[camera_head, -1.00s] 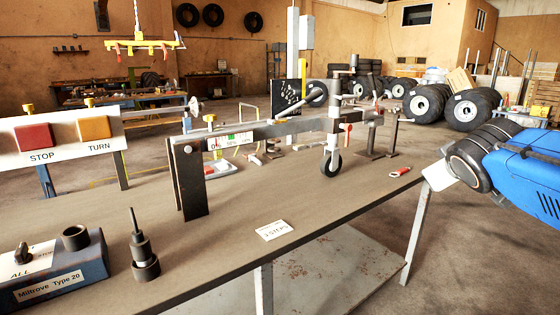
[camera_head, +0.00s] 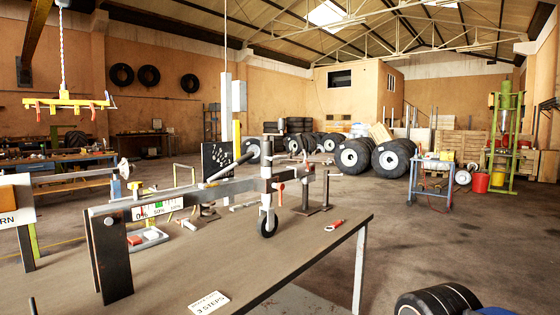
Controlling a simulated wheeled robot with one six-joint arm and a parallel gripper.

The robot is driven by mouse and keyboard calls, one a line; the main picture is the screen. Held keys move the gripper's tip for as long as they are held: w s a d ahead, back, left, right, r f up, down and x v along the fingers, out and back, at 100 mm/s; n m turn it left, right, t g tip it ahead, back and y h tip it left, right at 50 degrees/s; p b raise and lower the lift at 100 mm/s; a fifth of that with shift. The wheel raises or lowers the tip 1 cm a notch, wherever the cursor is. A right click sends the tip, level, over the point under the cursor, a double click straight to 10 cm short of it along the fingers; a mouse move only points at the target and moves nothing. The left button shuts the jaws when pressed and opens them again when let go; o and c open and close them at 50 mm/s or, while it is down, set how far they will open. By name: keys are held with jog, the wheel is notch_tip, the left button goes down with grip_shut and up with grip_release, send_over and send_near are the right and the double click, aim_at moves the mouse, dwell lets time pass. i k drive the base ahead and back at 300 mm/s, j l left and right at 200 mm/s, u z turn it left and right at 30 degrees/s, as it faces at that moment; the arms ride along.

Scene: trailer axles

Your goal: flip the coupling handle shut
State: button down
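A grey drawbar (camera_head: 190,194) lies level above the workbench, held at its left end by a dark upright plate (camera_head: 113,262). A jockey wheel (camera_head: 267,223) on a post stands near its right end. A grey lever (camera_head: 230,167) slants up to the right above the drawbar. A small red-orange handle (camera_head: 280,188) hangs by the jockey wheel clamp. The coupling head (camera_head: 306,174) seems to be at the drawbar's right end, but it is small and I cannot tell which part is its handle or how it is set. My gripper is out of view.
The workbench top (camera_head: 250,262) is mostly clear in front of the drawbar. A white "3 STEPS" card (camera_head: 209,302) and a red-handled tool (camera_head: 334,225) lie on it. Posts stand right of the coupling. Open floor (camera_head: 420,235) lies right of the bench; tyres (camera_head: 392,159) stand beyond.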

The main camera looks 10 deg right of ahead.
aim_at(299, 135)
jog(key=i+l+u, duration=0.1)
jog(key=l, duration=0.35)
jog(key=i+l+u, duration=0.15)
jog(key=i+l, duration=0.15)
jog(key=l, duration=0.2)
jog(key=i+l+u, duration=0.1)
jog(key=l, duration=0.4)
jog(key=i+l+u, duration=0.1)
jog(key=i+l, duration=0.15)
jog(key=l, duration=0.25)
jog(key=i+l+u, duration=0.15)
jog(key=l, duration=0.4)
jog(key=i+l+u, duration=0.1)
jog(key=l, duration=0.4)
jog(key=l+u, duration=0.1)
jog(key=l, duration=0.45)
jog(key=l+u, duration=0.4)
jog(key=l, duration=0.6)
